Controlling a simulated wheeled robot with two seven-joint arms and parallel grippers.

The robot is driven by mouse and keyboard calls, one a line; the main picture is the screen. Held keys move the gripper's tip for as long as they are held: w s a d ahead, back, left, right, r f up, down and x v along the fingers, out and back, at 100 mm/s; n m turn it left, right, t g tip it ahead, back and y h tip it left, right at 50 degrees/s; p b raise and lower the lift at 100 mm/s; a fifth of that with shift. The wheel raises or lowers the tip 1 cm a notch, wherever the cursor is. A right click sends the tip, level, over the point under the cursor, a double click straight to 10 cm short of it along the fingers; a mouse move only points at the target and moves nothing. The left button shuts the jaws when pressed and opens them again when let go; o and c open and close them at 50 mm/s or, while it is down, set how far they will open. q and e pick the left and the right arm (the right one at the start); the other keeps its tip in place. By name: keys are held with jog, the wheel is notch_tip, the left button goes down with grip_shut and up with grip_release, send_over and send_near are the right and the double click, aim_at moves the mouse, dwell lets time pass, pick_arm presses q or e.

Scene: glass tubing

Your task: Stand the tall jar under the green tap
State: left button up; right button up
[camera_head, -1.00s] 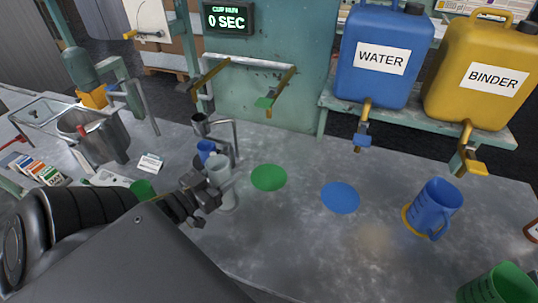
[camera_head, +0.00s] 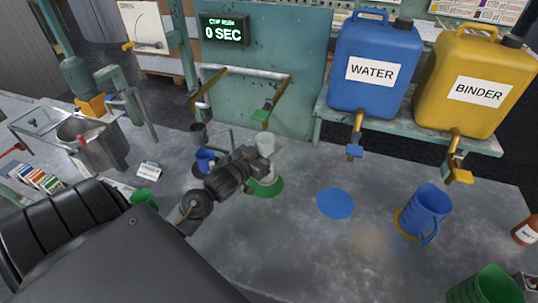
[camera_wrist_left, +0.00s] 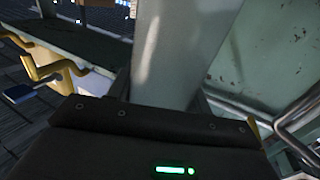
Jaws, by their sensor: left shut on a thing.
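The tall jar (camera_head: 266,146) is a pale grey upright cylinder. My left gripper (camera_head: 262,166) is shut on its side, and the jar rises through the left wrist view (camera_wrist_left: 168,55). The jar stands over the left part of the green disc (camera_head: 274,191) on the bench. I cannot tell whether its base touches the disc. The green tap (camera_head: 261,115) hangs from a pipe just above and behind the jar's top in the head view. The gripper hides part of the jar's middle. My right gripper is not in view.
A blue disc (camera_head: 335,203) lies to the right, with a blue jug (camera_head: 425,209) beyond it. Small cups, including a blue cup (camera_head: 205,159), stand left of the jar near a metal stand. Water (camera_head: 376,65) and binder (camera_head: 469,80) cans sit behind.

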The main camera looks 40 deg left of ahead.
pick_arm(q)
jog(key=shift+f, duration=1.75)
jog(key=shift+s, duration=0.1)
jog(key=o, duration=1.3)
jog(key=shift+f, duration=0.1)
jog(key=shift+s, duration=0.1)
jog(key=s+b, duration=0.1)
jog(key=s, duration=1)
jog(key=shift+s+a+b, duration=0.3)
jog(key=shift+s, duration=0.1)
